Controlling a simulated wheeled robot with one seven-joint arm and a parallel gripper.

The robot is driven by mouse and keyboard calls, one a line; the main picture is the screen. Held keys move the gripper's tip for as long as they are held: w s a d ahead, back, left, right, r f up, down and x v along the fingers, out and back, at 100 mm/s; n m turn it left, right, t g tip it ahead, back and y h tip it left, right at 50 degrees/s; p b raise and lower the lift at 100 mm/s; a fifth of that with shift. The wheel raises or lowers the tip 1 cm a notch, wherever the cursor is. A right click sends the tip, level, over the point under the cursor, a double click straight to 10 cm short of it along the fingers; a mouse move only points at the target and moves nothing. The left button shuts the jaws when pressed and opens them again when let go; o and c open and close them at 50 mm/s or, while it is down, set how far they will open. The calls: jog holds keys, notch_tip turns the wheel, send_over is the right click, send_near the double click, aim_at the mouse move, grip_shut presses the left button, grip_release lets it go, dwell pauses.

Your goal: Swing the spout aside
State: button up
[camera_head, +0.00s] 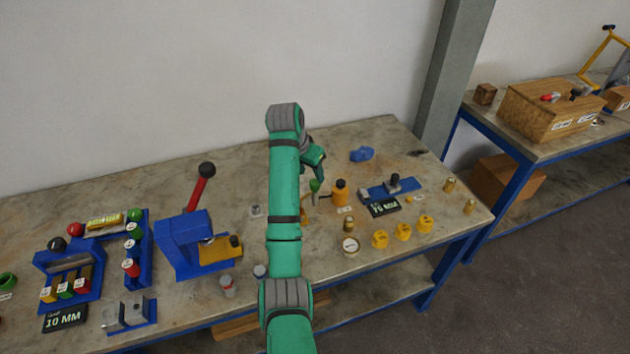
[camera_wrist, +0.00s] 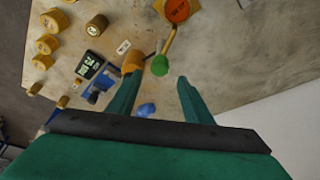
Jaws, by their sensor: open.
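In the wrist view, a yellow bar (camera_wrist: 168,43) runs from an orange labelled disc (camera_wrist: 178,9) to a green knob (camera_wrist: 160,66); the bar looks like the spout, but I cannot be sure. The green knob also shows in the head view (camera_head: 315,185), just below my gripper (camera_head: 316,166), with most of the bar hidden behind my arm. In the wrist view my gripper (camera_wrist: 159,77) is open, its two fingers on either side of the green knob. I cannot tell whether either finger touches it. An orange bottle (camera_wrist: 132,62) stands close by the left finger.
The orange bottle (camera_head: 340,194) stands right of the knob on the table (camera_head: 385,140). A blue fixture (camera_head: 405,187), a blue lump (camera_head: 361,154) and several yellow weights (camera_head: 403,232) lie farther right. A blue press (camera_head: 185,240) with a red lever stands left of my arm.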

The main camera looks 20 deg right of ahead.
aim_at(315, 182)
jog(key=x, duration=0.5)
jog(key=shift+w+f, duration=0.2)
jog(key=shift+f, duration=0.55)
jog(key=shift+w+d+f, duration=0.1)
jog(key=shift+d+f, duration=0.05)
jog(key=shift+f, duration=0.1)
jog(key=shift+d+f, duration=0.15)
jog(key=shift+d, duration=0.2)
jog(key=shift+a, duration=0.1)
grip_shut()
